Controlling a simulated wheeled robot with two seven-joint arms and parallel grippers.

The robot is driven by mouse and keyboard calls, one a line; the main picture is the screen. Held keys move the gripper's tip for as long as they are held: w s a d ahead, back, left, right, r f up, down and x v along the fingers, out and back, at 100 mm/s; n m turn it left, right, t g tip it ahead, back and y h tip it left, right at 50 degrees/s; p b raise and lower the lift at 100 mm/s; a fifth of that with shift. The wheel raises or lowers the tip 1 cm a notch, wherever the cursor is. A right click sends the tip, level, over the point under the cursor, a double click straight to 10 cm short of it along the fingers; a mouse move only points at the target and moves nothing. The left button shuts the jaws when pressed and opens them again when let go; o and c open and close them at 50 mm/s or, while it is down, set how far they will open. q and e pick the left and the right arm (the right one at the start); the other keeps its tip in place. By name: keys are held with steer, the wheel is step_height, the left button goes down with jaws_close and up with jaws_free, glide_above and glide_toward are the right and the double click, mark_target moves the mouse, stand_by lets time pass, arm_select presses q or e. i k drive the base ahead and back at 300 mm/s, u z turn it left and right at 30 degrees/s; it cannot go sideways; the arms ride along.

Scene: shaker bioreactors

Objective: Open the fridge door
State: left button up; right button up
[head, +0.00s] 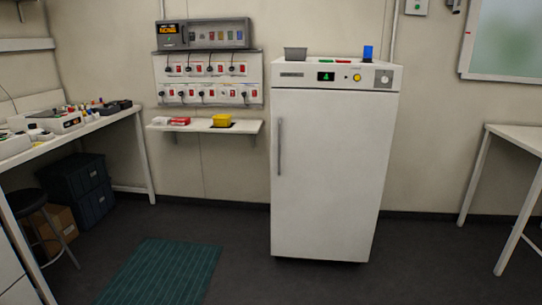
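The fridge is a tall white cabinet with one door (335,175), standing against the back wall right of the middle in the head view. The door looks shut. A long vertical grey handle (280,147) is on the door's left side. A control panel (338,76) with a small green-lit display, a yellow button and a dial runs above the door. Neither of my grippers is in the head view, and nothing touches the handle.
Open dark floor (235,270) lies before the fridge, with a green mat (162,272) at left. A wall shelf (196,127) is left of the fridge. A cluttered bench (75,135) and a stool (32,203) stand at far left, a white table (518,135) at right.

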mark_target(330, 148)
steer(key=u, duration=0.15)
steer(key=i, duration=2.05)
steer(key=u, duration=0.15)
